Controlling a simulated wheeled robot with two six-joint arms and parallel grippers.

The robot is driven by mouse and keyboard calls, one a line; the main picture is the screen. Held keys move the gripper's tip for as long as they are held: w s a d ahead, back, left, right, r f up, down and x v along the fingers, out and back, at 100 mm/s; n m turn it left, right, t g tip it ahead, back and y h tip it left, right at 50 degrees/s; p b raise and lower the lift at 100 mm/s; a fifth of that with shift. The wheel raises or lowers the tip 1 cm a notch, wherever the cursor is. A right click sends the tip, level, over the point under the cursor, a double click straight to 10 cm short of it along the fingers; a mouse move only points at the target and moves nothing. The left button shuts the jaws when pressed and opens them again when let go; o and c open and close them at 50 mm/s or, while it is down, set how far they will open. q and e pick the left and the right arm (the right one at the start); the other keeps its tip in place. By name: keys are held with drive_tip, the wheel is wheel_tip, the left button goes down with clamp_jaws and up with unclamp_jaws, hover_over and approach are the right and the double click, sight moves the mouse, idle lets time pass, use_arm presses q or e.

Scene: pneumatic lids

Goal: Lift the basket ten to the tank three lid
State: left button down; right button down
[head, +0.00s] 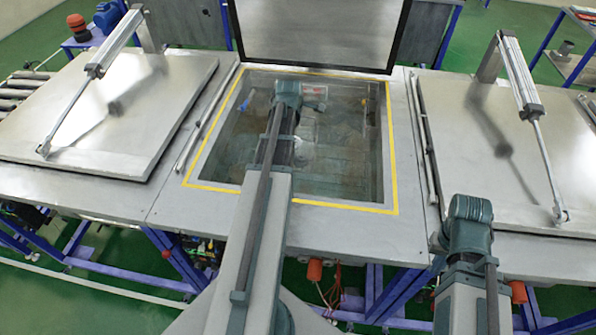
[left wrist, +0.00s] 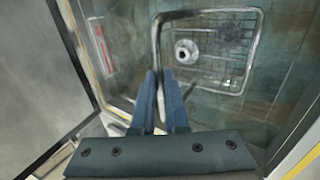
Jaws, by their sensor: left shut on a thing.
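A wire basket (left wrist: 212,55) with a metal rim shows in the left wrist view. A pale round part with a dark centre (left wrist: 186,52) lies inside it. My left gripper (left wrist: 165,82) is shut on the basket's near rim, at its left corner. In the head view my left arm reaches over the open middle tank (head: 392,170) and hides most of the basket and the gripper. The tank's lid (head: 315,28) stands raised at the back. My right gripper (head: 438,238) is low at the right, by the bench's front edge; its fingers are too unclear to judge.
Closed lids with pneumatic cylinders lie on both sides, the left lid (head: 105,110) and the right lid (head: 500,155). Yellow tape (head: 340,208) edges the tank opening. A roller conveyor (head: 22,88) is at the far left. The steel strip in front of the tank is bare.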

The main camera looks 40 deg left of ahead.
use_arm(q)
drive_tip(key=shift+r+p, duration=4)
drive_tip(key=shift+r, duration=0.35)
drive_tip(key=shift+f, duration=0.1)
idle(0.6)
wheel_tip(320, 180, down, 15)
drive_tip(key=b, duration=1.4)
drive_tip(key=shift+r+b, duration=0.2)
drive_tip(key=shift+b, duration=0.2)
drive_tip(key=shift+r, duration=0.1)
